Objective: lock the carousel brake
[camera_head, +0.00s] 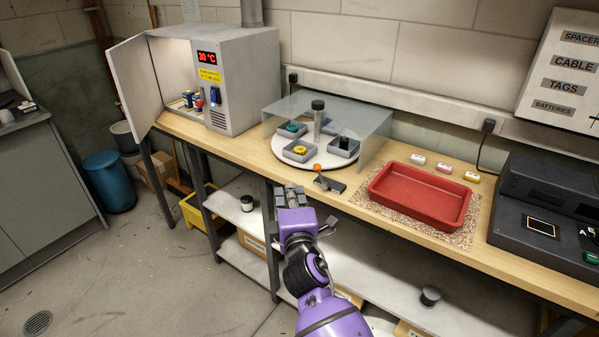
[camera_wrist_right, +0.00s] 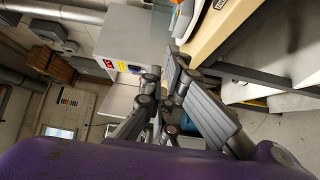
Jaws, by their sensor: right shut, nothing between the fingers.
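The carousel (camera_head: 284,156) is a round white turntable on the bench, carrying grey bins around a central post, under a clear cover. The brake at its front right has a dark base (camera_head: 332,184) and a short lever with an orange knob (camera_head: 317,167). The lever stands up from the base; I cannot tell whether it is locked. My right gripper (camera_head: 291,192) is shut and empty by the bench's front edge, left of the brake and apart from it. Its fingers also show in the right wrist view (camera_wrist_right: 186,88), where the brake cannot be made out. My left gripper is out of view.
The clear cover (camera_head: 376,138) stands over the carousel, open toward the front. A red tray (camera_head: 421,196) on a speckled mat is to the right. A grey oven (camera_head: 240,85) with its door open is at the left. A lower shelf (camera_head: 385,280) runs beneath the bench.

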